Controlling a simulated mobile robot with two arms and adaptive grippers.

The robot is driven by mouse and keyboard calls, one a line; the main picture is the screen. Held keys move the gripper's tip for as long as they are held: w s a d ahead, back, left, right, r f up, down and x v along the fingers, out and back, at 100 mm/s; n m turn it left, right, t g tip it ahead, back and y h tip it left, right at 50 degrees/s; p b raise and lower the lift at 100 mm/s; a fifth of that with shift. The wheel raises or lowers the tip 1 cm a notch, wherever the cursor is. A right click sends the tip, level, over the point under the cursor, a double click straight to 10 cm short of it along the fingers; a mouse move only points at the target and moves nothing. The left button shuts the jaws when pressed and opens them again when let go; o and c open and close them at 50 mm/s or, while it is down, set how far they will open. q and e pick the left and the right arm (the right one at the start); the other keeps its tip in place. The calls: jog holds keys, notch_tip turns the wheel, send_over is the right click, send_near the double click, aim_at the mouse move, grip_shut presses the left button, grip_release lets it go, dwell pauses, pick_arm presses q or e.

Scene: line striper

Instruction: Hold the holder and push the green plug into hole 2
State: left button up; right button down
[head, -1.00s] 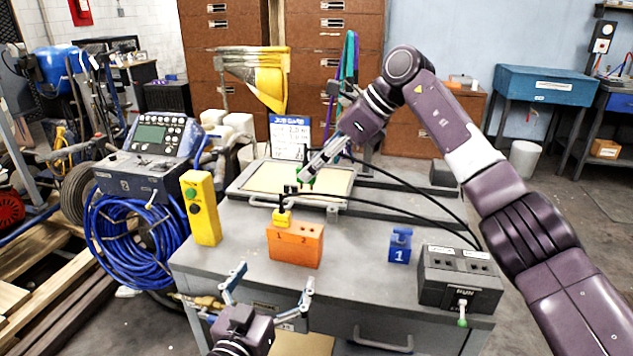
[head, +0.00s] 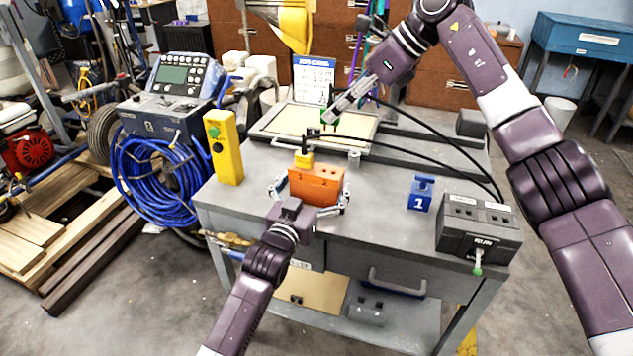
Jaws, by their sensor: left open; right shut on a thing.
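The orange holder (head: 317,188) stands on the grey bench top. A yellow plug (head: 303,160) stands upright at its left end, on the side of hole 1. My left gripper (head: 311,202) is open at the holder's front, one finger beside each end; I cannot tell whether they touch it. My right gripper (head: 332,116) is shut on the green plug (head: 323,121), of which only a little green shows at the fingertips. It is above and behind the holder, apart from it.
A yellow button box (head: 224,148) stands left of the holder. A blue block marked 1 (head: 420,194) and a dark grey box (head: 478,232) stand to the right. A shallow tray (head: 374,133) lies behind. Black cables (head: 440,148) arc across the bench. Bench top between holder and blue block is clear.

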aim_at(337, 124)
pick_arm(q)
jog(key=c, duration=1.4)
pick_arm(e)
jog(key=shift+f+m, duration=0.3)
jog(key=shift+f, duration=1.65)
jog(key=shift+t, duration=0.3)
jog(key=shift+f, duration=2.7)
jog(key=shift+s, duration=0.1)
